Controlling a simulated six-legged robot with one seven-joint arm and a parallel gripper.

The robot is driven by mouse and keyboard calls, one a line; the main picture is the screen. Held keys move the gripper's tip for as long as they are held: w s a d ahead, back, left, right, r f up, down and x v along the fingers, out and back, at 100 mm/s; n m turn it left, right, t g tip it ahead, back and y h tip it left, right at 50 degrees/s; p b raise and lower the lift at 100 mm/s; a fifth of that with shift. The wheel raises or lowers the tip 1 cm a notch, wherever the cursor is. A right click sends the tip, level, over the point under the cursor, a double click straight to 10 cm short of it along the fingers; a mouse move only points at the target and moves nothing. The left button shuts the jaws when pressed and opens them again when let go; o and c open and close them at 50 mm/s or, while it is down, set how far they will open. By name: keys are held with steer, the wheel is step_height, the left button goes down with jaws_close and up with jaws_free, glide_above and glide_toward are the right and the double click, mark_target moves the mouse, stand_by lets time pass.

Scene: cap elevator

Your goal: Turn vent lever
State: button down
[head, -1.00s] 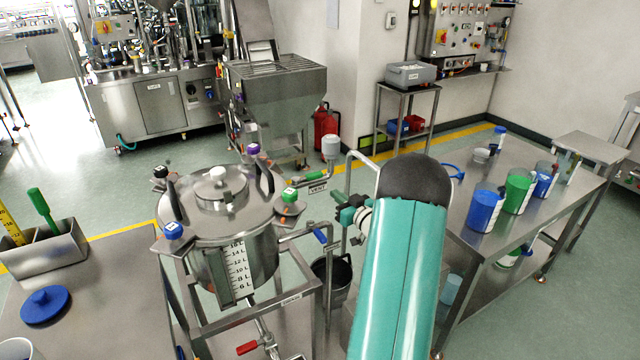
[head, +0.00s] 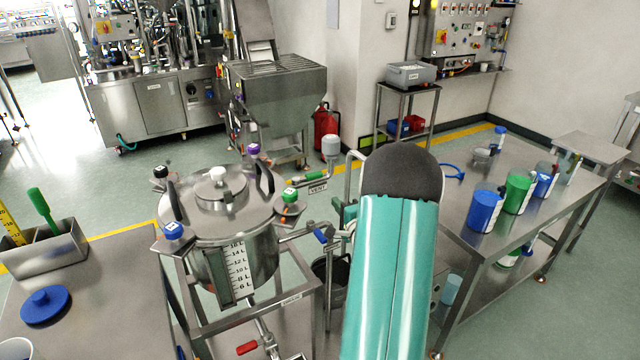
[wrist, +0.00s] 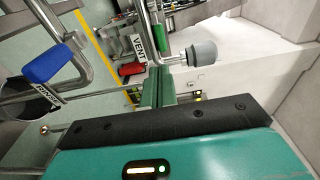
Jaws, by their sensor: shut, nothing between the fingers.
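The vent lever has a green handle (head: 290,180) and sits on the pipe right of the steel tank, beside a white VENT tag (head: 317,188). In the wrist view the green handle (wrist: 162,38) stands upright in the picture, right of the VENT tag (wrist: 138,47). My gripper's green fingers (wrist: 160,78) are shut and empty. Their tips appear just below the handle in that view, with a small gap in the picture; depth is hard to judge. In the head view my arm hides most of the gripper.
A blue lever (wrist: 50,60) on another pipe is at the left of the wrist view. A grey round filter (wrist: 202,52) ends the vent pipe. The steel tank (head: 240,255) stands left of my arm. A table (head: 490,240) with blue and green jugs is at right.

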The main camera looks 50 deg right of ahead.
mark_target(317, 177)
steer(key=x, duration=1.2)
steer(key=shift+w+d, duration=0.15)
steer(key=shift+w, duration=0.3)
steer(key=shift+w+d, duration=0.2)
steer(key=shift+w, duration=0.05)
steer(key=shift+w+d+r, duration=0.15)
steer(key=shift+w+r, duration=0.1)
steer(key=shift+r, duration=0.05)
steer(key=shift+w, duration=0.1)
steer(key=shift+f, duration=0.2)
